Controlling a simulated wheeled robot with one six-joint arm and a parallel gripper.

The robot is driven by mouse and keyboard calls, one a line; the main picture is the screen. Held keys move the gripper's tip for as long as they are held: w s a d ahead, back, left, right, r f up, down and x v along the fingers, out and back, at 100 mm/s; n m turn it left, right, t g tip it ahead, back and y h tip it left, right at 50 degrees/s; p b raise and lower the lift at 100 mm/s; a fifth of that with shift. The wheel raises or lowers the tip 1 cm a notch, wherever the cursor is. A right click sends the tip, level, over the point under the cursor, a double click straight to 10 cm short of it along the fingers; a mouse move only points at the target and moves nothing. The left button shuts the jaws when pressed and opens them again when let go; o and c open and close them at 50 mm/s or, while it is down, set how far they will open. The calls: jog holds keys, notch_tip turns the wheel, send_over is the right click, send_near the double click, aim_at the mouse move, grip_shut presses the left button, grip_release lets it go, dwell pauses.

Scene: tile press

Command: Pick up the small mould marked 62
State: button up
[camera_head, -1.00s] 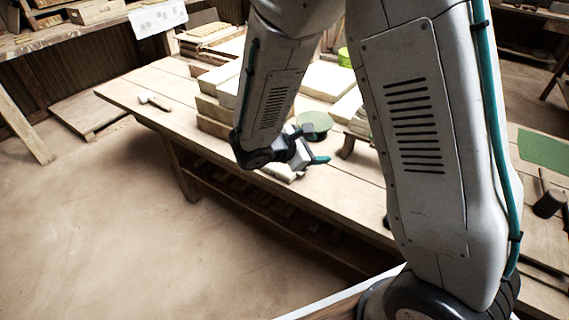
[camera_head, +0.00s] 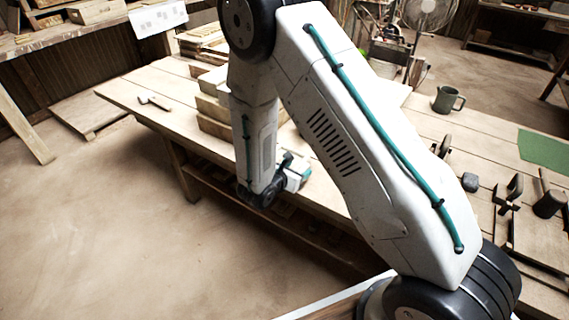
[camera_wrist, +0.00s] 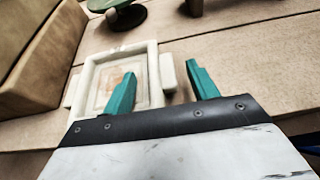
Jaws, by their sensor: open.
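A small white square mould (camera_wrist: 88,80) with a shallow hollow and a lug on its side lies flat on the table in the wrist view. No number can be read on it. My gripper (camera_wrist: 160,69) is open, with two teal fingers apart and nothing between their tips. The left finger covers part of the mould's hollow, and the right finger is to the right of its side lug. In the head view my gripper (camera_head: 297,172) is low at the table's front edge. The mould cannot be made out there, behind my arm.
Stacked wooden blocks (camera_wrist: 40,62) stand close left of the mould. On the table (camera_head: 180,118) are a hammer (camera_head: 155,102) at left and a mug (camera_head: 446,99), clamps and a green mat (camera_head: 545,150) at right.

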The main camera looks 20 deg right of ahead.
jog(key=shift+w+d+f, duration=0.2)
jog(key=shift+w+d, duration=0.1)
jog(key=shift+d, duration=0.15)
grip_shut()
jog(key=shift+r, duration=0.15)
